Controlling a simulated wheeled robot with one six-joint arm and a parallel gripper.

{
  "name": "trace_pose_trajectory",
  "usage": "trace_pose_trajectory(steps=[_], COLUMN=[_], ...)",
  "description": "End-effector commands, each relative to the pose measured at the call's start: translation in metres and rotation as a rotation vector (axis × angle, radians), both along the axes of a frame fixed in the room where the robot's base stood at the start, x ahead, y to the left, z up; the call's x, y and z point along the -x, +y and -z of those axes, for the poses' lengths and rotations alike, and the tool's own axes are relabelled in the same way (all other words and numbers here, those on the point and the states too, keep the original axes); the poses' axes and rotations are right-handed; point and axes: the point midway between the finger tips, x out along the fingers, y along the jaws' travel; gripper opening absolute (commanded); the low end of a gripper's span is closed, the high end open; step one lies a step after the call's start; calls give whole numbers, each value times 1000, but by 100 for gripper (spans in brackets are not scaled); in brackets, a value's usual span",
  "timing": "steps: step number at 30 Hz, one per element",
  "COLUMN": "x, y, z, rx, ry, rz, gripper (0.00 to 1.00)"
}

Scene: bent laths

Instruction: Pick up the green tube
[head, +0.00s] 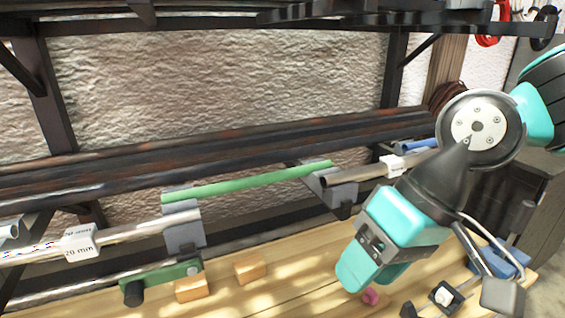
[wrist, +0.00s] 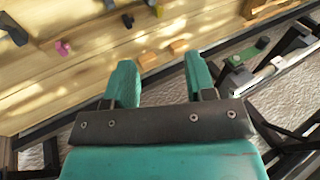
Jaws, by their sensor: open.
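The green tube (head: 247,181) is long and thin. In the head view it spans two grey supports, its left end on the left support (head: 184,232) and its right end at the right support (head: 338,190). I cannot make it out in the wrist view. My gripper (head: 372,274) is to the right of the tube and nearer the camera, apart from it, pointing down over the wooden bench. In the wrist view its two teal fingers (wrist: 160,80) stand apart with nothing between them.
Metal pipes with white labels (head: 80,242) lie left and right of the tube. Dark rusty bars (head: 230,150) run behind it. A green clamp with a black knob (head: 160,280), wooden blocks (head: 250,271) and a pink piece (head: 370,297) sit on the bench (head: 300,285). A dark rack hangs above.

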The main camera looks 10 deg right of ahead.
Motion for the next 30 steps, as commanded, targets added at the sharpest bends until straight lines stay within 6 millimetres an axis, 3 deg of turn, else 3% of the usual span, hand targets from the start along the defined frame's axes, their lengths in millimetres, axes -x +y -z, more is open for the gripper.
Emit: trace_pose_trajectory(steps=[1, 6, 9, 13, 17, 30], x=[-20, -82, -111, -131, -139, -165], y=[-1, -10, -23, -35, -24, 54], z=[-21, -66, -86, -100, -96, -49], rx=[-65, -351, -505, -625, -655, -648], ry=[62, 317, 457, 575, 613, 609], rz=[144, 631, 840, 984, 1014, 1010], gripper=[50, 50, 50, 50, 50, 50])
